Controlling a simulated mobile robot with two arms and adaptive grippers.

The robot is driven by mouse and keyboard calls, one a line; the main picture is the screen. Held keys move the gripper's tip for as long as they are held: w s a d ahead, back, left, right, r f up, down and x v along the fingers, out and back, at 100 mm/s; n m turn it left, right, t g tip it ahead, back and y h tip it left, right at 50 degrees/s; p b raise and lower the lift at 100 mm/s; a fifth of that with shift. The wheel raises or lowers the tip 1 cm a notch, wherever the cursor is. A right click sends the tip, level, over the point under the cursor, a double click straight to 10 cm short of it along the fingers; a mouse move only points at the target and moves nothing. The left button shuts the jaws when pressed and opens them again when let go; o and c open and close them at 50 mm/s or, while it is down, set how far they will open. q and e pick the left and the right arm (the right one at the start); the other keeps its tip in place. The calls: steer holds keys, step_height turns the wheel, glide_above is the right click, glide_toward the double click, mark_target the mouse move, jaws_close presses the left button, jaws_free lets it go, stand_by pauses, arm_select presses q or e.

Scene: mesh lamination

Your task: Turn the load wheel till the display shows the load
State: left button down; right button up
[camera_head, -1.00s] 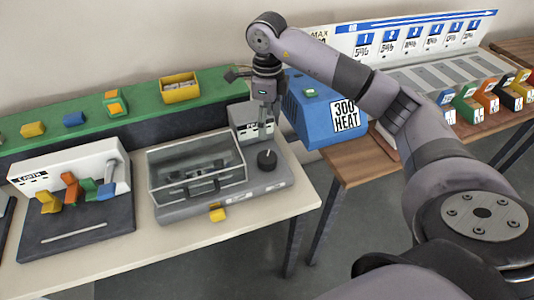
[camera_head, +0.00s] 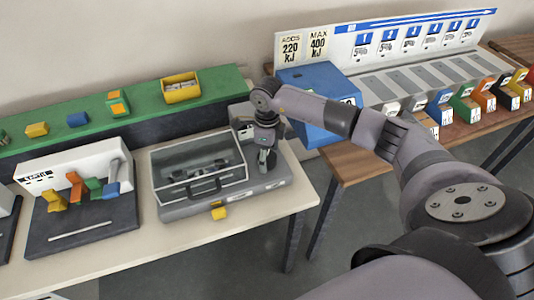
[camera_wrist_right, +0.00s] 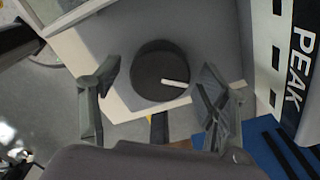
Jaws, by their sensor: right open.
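The load wheel (camera_wrist_right: 150,62) is a dark round knob with a white mark, seen from above in the right wrist view. My right gripper (camera_wrist_right: 157,98) is open, with one finger to each side of the wheel; I cannot tell whether either touches it. In the head view my right gripper (camera_head: 267,160) points down over the right end of the grey tester (camera_head: 180,210) and hides the wheel. The display panel (camera_head: 241,112) behind is mostly covered by my arm. A panel edge lettered PEAK (camera_wrist_right: 302,62) shows in the wrist view; no load figure is readable. My left gripper is not in view.
A clear-lidded chamber (camera_head: 200,178) with a handle stands left of the wheel. A blue box (camera_head: 312,82) stands close behind my right arm. A yellow block (camera_head: 219,213) sits at the tester's front. The bench front (camera_head: 240,228) is bare.

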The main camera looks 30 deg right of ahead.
steer(key=c, duration=1.2)
steer(key=shift+o, duration=0.2)
steer(key=m+b, duration=0.1)
steer(key=m, duration=0.1)
steer(key=shift+m, duration=0.4)
steer(key=shift+m+b, duration=0.5)
steer(key=shift+m, duration=1.4)
steer(key=o, duration=1.2)
steer(key=shift+c, duration=0.2)
